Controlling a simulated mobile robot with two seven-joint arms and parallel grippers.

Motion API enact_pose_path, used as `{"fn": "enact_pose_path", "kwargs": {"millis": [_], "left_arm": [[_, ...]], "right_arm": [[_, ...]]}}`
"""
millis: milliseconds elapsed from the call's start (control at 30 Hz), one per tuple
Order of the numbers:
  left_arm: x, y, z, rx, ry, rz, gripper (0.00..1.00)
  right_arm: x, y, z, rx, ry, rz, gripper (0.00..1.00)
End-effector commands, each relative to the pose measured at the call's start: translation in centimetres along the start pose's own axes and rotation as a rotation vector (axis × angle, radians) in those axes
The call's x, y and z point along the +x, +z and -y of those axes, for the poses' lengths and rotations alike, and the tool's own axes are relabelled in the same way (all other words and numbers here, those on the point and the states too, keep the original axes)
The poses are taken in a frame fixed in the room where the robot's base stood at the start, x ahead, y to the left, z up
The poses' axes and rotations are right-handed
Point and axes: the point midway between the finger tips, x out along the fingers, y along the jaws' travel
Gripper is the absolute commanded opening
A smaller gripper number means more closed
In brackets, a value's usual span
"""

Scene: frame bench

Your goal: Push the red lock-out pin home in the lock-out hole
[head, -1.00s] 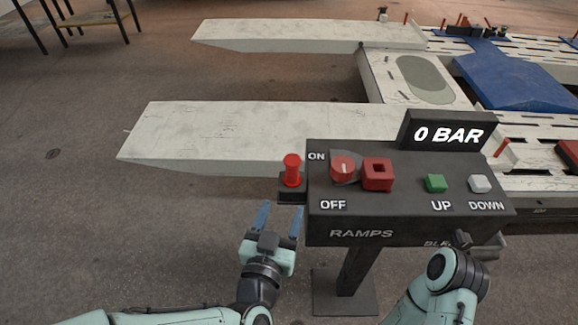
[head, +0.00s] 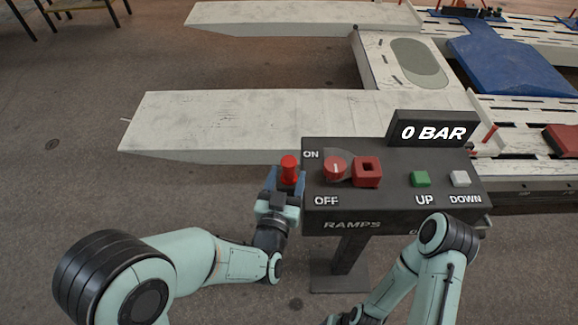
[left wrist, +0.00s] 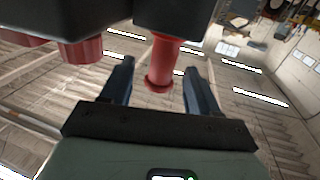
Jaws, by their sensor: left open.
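The red lock-out pin (head: 289,165) stands upright at the left side of the dark control box. In the left wrist view, the pin (left wrist: 161,62) has a flared end and sticks out of a dark block. My left gripper (head: 287,179) is open, with its fingers either side of the pin. The left wrist view shows gaps between the pin and both fingers of this gripper (left wrist: 159,82). A red square block with a dark opening (head: 367,171) sits on the box; I cannot tell if this is the lock-out hole. My right gripper is not visible.
The control box (head: 390,203) carries a red ON/OFF knob (head: 334,168), a green UP button (head: 420,179), a white DOWN button (head: 460,178) and a 0 BAR display (head: 433,131). A pale ramp (head: 230,122) lies behind. Floor left of the box is open.

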Motion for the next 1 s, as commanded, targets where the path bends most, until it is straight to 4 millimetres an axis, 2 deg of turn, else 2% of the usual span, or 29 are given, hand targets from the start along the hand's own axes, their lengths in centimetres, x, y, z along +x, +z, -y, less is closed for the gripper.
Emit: {"fn": "enact_pose_path", "kwargs": {"millis": [167,433,567,767,933,967,1000], "left_arm": [[1.2,0.1,0.1,0.002,0.000,0.001,0.61],[5.1,0.4,0.3,0.003,0.000,0.000,0.61],[5.8,0.5,0.3,0.000,0.001,0.000,0.61],[5.8,0.6,0.3,-0.001,0.001,0.001,0.61],[5.7,0.5,0.3,0.000,0.001,0.001,0.05],[5.7,0.5,0.3,0.000,0.001,0.001,0.00],[5.8,0.5,0.3,-0.001,0.001,-0.002,0.00]], "right_arm": [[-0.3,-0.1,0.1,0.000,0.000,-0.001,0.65],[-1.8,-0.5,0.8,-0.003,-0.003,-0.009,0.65],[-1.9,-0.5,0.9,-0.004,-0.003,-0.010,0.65],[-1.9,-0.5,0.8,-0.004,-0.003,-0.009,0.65],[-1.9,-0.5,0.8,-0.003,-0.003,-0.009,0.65],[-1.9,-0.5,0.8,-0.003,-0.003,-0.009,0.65],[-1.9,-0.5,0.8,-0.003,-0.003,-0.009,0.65]]}}
